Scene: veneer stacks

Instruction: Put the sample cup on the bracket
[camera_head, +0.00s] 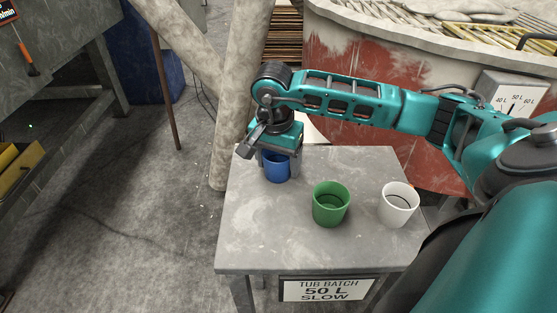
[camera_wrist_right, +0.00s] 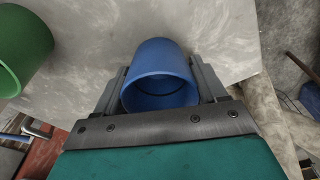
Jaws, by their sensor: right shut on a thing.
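A blue cup (camera_head: 276,170) is between the fingers of my right gripper (camera_head: 277,166), at the far left part of the grey table. In the right wrist view the blue cup (camera_wrist_right: 160,75) has its open mouth toward the camera, with a finger of my right gripper (camera_wrist_right: 160,88) on each side. I cannot tell whether its base touches the table. A green cup (camera_head: 331,204) and a white cup (camera_head: 398,204) stand upright on the table. The green cup also shows at the left of the right wrist view (camera_wrist_right: 22,50). I cannot make out a bracket. My left gripper is not in view.
The grey table (camera_head: 260,240) has bare space at its front left. A sign (camera_head: 328,289) on its front reads "TUB BATCH 50 L SLOW". Behind stands a red and white tub (camera_head: 345,62) with a dial plate (camera_head: 513,98) marked 40 L, 50 L, 60 L. A pillar (camera_head: 240,90) rises behind the left edge.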

